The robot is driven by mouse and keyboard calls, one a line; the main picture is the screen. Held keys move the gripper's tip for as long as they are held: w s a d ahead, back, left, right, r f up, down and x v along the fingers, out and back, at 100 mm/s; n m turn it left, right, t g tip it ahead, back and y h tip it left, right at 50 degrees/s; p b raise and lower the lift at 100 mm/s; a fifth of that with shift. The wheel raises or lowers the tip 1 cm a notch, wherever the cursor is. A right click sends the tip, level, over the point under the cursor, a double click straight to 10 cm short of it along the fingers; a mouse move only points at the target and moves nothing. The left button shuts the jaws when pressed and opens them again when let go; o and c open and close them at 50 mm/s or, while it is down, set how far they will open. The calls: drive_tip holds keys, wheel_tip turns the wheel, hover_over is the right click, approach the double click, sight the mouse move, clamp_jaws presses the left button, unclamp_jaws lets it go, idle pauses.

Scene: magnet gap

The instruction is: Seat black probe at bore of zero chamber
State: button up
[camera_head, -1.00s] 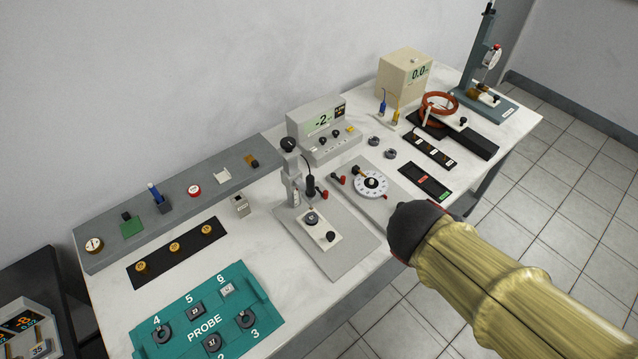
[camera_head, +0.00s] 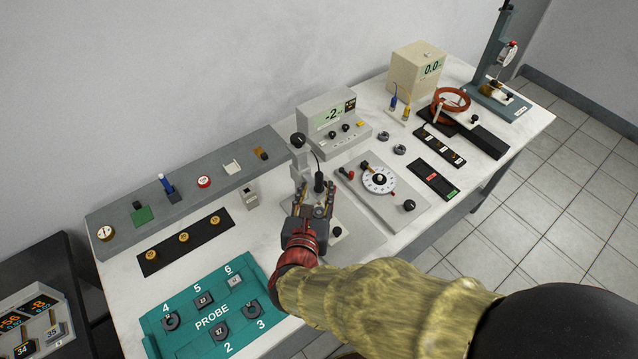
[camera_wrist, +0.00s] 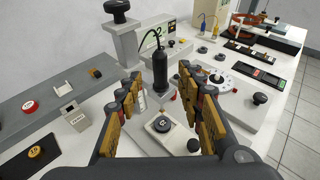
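The black probe (camera_wrist: 160,70) is a dark upright cylinder with a cable looping from its top, beside a grey stand with a black knob. In the head view the probe (camera_head: 319,182) shows just behind my gripper (camera_head: 312,198). In the wrist view my gripper (camera_wrist: 162,82) is open, its fingers spread left and right of the probe. I see no contact; the depth gap is hard to judge. A small beige box with a label (camera_wrist: 76,118) stands left of the stand and looks like the zero chamber. It also shows in the head view (camera_head: 250,198); its bore is not clear.
The stand's base plate (camera_wrist: 180,140) carries a round black piece and a knob below my fingers. A dial plate (camera_head: 380,180) lies to the right, a meter (camera_head: 333,118) behind. The teal PROBE tray (camera_head: 190,335) is at front left. A grey shelf (camera_head: 115,215) runs along the wall.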

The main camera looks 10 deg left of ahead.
sight(318, 184)
drive_tip(key=b+x, duration=0.1)
drive_tip(key=x, duration=0.3)
drive_tip(key=shift+w+f+b, duration=0.25)
drive_tip(key=shift+b, duration=0.15)
drive_tip(key=shift+w, duration=0.4)
drive_tip(key=c, duration=0.3)
clamp_jaws()
